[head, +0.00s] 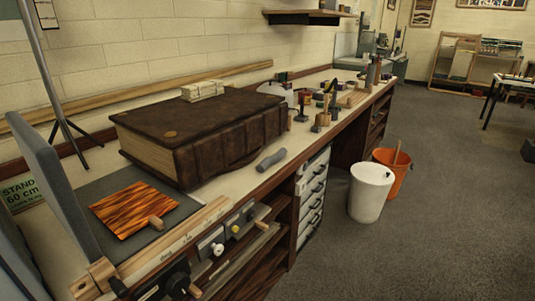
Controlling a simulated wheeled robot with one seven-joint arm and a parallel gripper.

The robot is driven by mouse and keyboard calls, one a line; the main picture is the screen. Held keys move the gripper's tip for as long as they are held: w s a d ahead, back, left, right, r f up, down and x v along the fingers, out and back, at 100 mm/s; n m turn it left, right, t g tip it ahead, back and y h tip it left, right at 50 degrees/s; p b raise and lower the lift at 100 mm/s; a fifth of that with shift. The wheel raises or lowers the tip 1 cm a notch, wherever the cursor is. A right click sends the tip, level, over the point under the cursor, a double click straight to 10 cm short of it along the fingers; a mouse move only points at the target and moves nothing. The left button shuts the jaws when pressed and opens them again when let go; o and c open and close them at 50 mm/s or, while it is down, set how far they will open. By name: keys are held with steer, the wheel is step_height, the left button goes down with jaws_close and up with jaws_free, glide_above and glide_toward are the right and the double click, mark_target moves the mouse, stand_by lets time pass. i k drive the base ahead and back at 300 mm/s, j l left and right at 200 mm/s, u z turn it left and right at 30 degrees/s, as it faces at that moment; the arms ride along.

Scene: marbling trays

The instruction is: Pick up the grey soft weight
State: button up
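A small grey rounded, elongated object (271,158), which looks like the grey soft weight, lies on the pale bench top. It is near the bench's front edge, just right of the large brown leather-covered book (205,122) and apart from it. Nothing covers it in the head view. My gripper is not in view.
The long bench (325,118) runs along the brick wall, with several tools and bottles farther back. An orange wood-grain sheet (130,208) lies on a dark mat at left, beside an upright grey panel (55,180). A white bin (370,192) and an orange bucket (397,172) stand on the floor.

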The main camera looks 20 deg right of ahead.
mark_target(264, 164)
steer(key=i+l, duration=0.2)
steer(key=i, duration=0.3)
steer(key=i+l, duration=0.15)
steer(key=i, duration=0.35)
steer(key=l+z, duration=0.05)
